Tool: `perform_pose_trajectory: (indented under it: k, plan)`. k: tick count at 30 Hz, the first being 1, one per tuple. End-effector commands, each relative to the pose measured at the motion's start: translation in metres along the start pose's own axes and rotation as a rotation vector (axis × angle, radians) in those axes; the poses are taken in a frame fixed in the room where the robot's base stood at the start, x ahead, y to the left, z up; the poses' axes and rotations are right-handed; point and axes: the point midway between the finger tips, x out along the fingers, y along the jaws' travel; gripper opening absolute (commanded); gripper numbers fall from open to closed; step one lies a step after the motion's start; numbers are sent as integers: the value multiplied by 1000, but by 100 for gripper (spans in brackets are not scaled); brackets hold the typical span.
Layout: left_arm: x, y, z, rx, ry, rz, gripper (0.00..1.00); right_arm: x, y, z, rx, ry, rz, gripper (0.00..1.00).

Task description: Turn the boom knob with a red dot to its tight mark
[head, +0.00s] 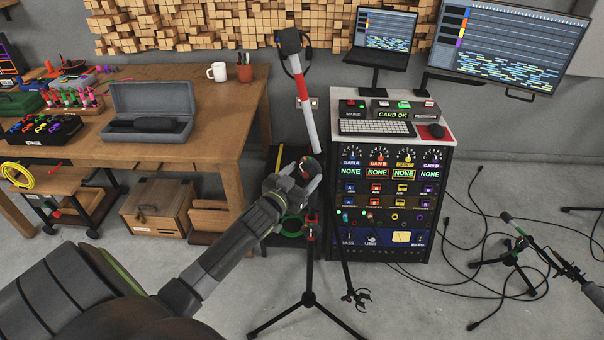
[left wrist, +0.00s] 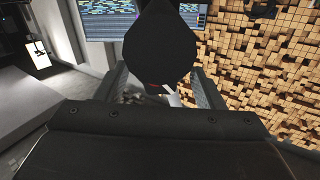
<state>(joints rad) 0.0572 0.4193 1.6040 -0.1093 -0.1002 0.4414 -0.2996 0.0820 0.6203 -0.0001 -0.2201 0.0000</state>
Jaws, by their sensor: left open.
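The boom stand (head: 309,262) stands in front of the rack on black tripod legs, with a red collar. Its boom (head: 304,100), banded red and white, slants up to a black head. The dark boom knob (head: 311,167) is at the joint, with a small reddish spot near it. My left gripper (head: 304,170) is at this joint and partly hides it. In the left wrist view a black rounded piece, likely the knob (left wrist: 164,45), shows between the two spread fingers (left wrist: 162,92). I cannot tell whether they touch it. The tight mark cannot be made out. My right gripper is not in view.
A rack of audio gear (head: 390,200) stands just right of the stand, with a keyboard and screens above. A wooden workbench (head: 222,155) is at left. Cables (head: 455,262) and another microphone stand (head: 512,250) occupy the floor at right.

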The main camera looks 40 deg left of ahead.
Motion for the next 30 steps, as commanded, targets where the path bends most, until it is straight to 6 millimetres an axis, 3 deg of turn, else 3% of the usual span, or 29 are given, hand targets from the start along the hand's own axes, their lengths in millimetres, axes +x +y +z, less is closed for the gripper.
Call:
perform_pose_trajectory:
  k: [6,17,30]
  plan:
    - [0,0,0,0,1,0,62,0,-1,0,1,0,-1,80]
    - [0,0,0,0,0,0,18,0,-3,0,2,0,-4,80]
    - [0,0,-1,122,1,0,18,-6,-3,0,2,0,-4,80]
